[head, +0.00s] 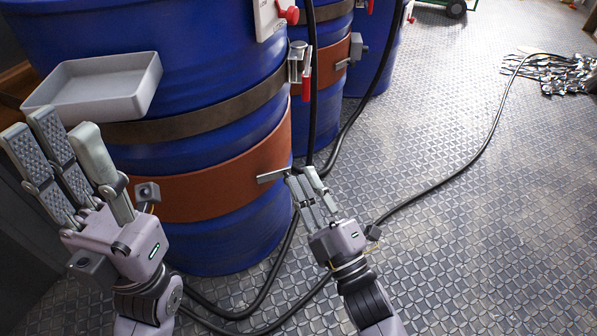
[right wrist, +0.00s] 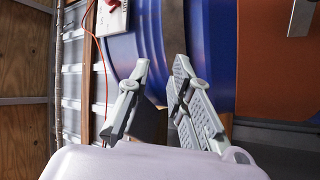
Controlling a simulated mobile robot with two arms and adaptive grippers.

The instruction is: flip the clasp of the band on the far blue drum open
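Three blue drums stand in a row in the head view: a large near drum (head: 215,243), a second drum (head: 332,85) behind it and a third (head: 378,70) farthest back, partly hidden. The second drum has an orange-brown band (head: 327,72) with a grey clasp (head: 355,49) at its right side. The near drum's orange-brown band (head: 220,190) has a grey lever (head: 273,175) at its right edge. My right gripper (head: 302,175) is open and empty, its fingertips close to that lever in the picture; contact is unclear. My left gripper (head: 68,132) is open and empty before the near drum.
A grey tray (head: 95,92) is at the near drum's front. A dark band (head: 215,113) with a red-handled latch (head: 301,70) circles that drum. Black hoses (head: 455,178) cross the metal floor. Crumpled foil (head: 562,73) lies at the back right. The floor at right is mostly clear.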

